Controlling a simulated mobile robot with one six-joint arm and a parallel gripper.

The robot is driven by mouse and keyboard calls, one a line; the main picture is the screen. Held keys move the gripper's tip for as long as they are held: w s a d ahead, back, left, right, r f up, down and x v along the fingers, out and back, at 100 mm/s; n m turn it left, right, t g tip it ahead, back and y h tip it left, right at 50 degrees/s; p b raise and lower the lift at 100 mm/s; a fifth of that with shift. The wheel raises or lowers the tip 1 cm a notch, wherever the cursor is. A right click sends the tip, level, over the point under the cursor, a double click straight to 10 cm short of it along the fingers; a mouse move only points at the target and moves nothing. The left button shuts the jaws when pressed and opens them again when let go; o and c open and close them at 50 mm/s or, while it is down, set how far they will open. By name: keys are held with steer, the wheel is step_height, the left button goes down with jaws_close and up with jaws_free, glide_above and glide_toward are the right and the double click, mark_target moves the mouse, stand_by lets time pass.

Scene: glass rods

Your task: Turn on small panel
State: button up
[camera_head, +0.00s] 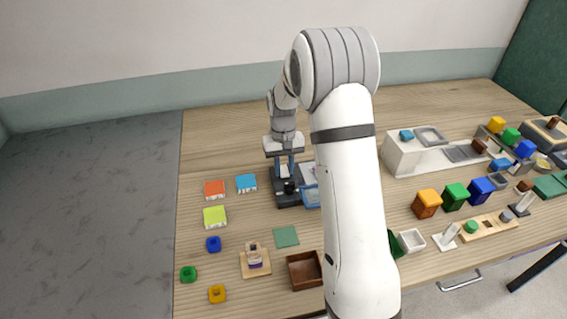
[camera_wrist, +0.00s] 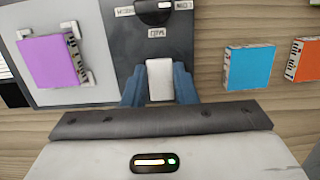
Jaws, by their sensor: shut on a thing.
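The small panel is a dark grey plate (camera_wrist: 118,58) lying flat on the table, with a black knob (camera_wrist: 153,14) and small white labels around it. The plate also shows in the head view (camera_head: 286,202), partly behind my gripper. My gripper (camera_head: 285,170) is over the panel's far end, pointing down. In the wrist view its two blue fingers (camera_wrist: 159,88) are shut on a white block (camera_wrist: 159,78) at the panel. I cannot read the labels or tell the knob's setting clearly.
A light grey board with a purple block (camera_wrist: 48,62) adjoins the panel. A blue block (camera_head: 246,183) and an orange block (camera_head: 214,190) are beside it. A brown box (camera_head: 304,270) stands at the front. My arm hides the table's middle.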

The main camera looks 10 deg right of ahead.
steer(key=shift+w+r+g+p, duration=0.1)
steer(key=shift+w+g+p, duration=0.2)
steer(key=shift+g+p, duration=0.75)
steer(key=o, duration=1)
steer(key=b+v, duration=0.1)
steer(key=v, duration=0.6)
steer(key=shift+w+r, duration=0.15)
steer(key=shift+r, duration=0.25)
